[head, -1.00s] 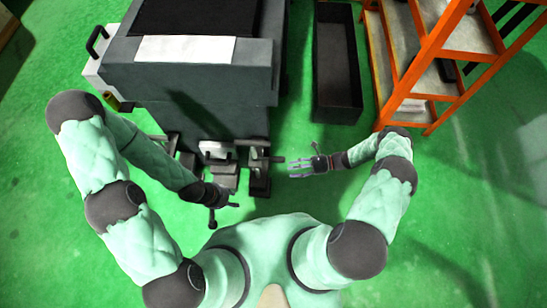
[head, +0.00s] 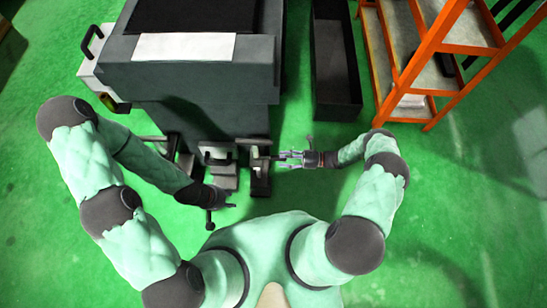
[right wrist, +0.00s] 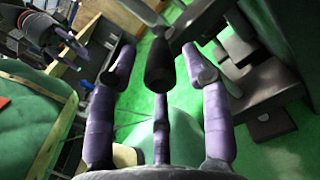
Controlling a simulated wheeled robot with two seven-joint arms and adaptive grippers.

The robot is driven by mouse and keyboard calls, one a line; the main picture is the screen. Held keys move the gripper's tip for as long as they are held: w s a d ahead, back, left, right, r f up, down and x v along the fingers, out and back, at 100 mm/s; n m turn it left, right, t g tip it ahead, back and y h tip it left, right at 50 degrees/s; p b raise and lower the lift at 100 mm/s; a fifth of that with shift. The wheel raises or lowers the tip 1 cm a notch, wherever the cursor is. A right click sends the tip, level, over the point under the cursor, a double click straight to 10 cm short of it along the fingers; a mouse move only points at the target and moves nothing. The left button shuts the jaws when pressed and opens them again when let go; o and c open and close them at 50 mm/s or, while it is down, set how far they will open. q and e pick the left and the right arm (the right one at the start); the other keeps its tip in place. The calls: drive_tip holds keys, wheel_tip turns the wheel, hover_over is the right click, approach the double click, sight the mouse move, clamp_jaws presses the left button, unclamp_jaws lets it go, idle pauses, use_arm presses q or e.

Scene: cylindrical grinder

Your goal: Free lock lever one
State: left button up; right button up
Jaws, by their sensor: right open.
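My right gripper (head: 284,158) is open beside the right end of the grinder's front parts. In the right wrist view, its purple fingers (right wrist: 160,85) stand spread around a black cylindrical grip on a pale rod, which looks like a lock lever (right wrist: 160,62). The grip lies between the fingertips; I cannot tell whether they touch it. In the head view the lever is too small to make out clearly beside the fingers. My left gripper (head: 227,203) is lower left, in front of the machine; its fingers are too small to read.
The grey grinder (head: 200,85) fills the upper left, with a white panel (head: 183,47) on top. A dark open bin (head: 336,75) stands right of it. An orange shelf rack (head: 425,60) is at upper right. Green floor is clear at lower right.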

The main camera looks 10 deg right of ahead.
sight(274, 158)
drive_tip(key=shift+b+x, duration=0.3)
drive_tip(key=shift+x, duration=2.2)
clamp_jaws()
